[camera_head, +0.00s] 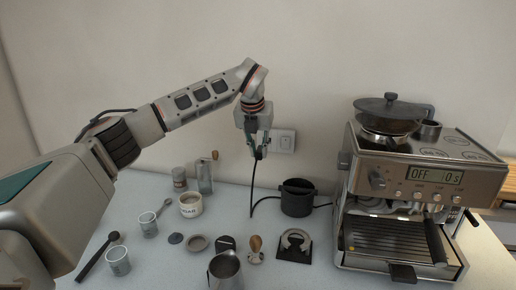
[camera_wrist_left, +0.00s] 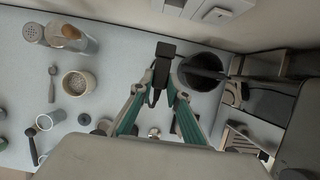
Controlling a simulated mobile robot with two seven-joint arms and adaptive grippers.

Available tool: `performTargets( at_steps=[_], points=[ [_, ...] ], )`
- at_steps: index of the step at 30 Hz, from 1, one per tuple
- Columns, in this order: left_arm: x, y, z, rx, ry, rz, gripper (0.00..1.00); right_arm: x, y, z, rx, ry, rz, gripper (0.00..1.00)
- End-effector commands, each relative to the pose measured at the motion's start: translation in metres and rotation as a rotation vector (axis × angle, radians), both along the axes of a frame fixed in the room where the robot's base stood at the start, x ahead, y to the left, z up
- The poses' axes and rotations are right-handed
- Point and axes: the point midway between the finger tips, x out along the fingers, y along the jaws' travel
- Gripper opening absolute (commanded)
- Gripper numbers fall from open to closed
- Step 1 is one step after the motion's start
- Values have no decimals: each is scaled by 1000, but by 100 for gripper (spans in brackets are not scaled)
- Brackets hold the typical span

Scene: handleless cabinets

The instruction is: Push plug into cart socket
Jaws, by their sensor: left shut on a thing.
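My left gripper (camera_head: 254,148) is raised near the wall, shut on the black plug (camera_head: 260,153). In the left wrist view, the plug (camera_wrist_left: 162,62) sticks out beyond the gripper's fingertips (camera_wrist_left: 158,92). A dark cable (camera_head: 251,190) hangs from it to the counter and runs towards the machine. The white wall plate (camera_head: 284,140) is just right of the gripper. It also shows at the top of the left wrist view (camera_wrist_left: 205,9). The plug looks apart from the plate; the exact gap is unclear. My right gripper is not in view.
The coffee machine (camera_head: 418,200) stands at the right, its display reading OFF. A black knock box (camera_head: 297,198) stands below the plate.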

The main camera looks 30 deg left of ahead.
Motion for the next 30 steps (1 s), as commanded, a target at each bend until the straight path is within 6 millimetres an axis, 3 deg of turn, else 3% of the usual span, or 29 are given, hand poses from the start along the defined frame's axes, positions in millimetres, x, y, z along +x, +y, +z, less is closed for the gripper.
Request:
performTargets(
  at_steps=[9, 18, 30],
  points=[
    [29, 6, 1, 0, 0, 0, 0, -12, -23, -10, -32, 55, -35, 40],
    [46, 11, 0, 1, 0, -1, 0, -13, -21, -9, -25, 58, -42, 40],
    [49, 12, 0, 2, -1, -1, 0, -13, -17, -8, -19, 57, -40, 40]
  ],
)
